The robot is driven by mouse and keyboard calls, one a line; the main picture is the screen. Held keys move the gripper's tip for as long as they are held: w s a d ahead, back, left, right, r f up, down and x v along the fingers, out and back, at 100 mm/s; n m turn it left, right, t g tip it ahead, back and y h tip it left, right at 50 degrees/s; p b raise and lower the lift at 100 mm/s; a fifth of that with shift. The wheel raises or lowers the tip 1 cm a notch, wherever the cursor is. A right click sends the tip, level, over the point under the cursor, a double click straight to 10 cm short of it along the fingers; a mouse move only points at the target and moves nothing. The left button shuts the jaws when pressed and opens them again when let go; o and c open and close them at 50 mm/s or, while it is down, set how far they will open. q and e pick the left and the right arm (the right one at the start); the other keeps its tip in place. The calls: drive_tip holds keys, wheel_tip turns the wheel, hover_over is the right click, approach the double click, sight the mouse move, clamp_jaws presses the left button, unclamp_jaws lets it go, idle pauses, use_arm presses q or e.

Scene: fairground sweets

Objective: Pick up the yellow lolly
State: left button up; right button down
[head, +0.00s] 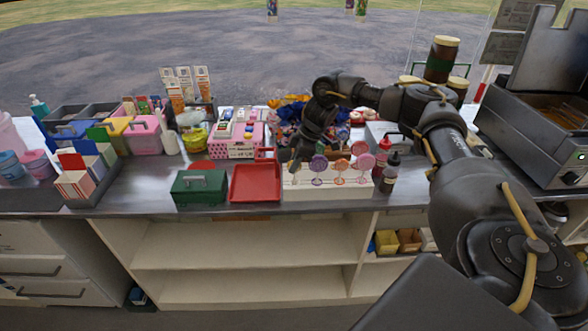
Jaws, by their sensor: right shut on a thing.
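A white lolly stand (328,192) sits at the front edge of the counter. It holds a purple lolly (319,164), an orange lolly (341,167) and a pink lolly (365,163), with other lollies behind them. My right gripper (294,166) points down at the left end of the stand, left of the purple lolly. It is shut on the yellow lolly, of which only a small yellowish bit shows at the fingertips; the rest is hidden. I cannot tell whether its stick is still in the stand. My left gripper is out of view.
A red tray (256,196) and a green box (200,187) stand left of the stand. Sauce bottles (390,174) stand close at its right end. A pink spotted box (236,150) is behind the tray. A fryer (530,130) is at far right.

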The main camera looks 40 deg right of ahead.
idle(0.3)
wheel_tip(320, 180, up, 10)
drive_tip(key=shift+r+b, duration=0.1)
drive_tip(key=shift+b, duration=0.45)
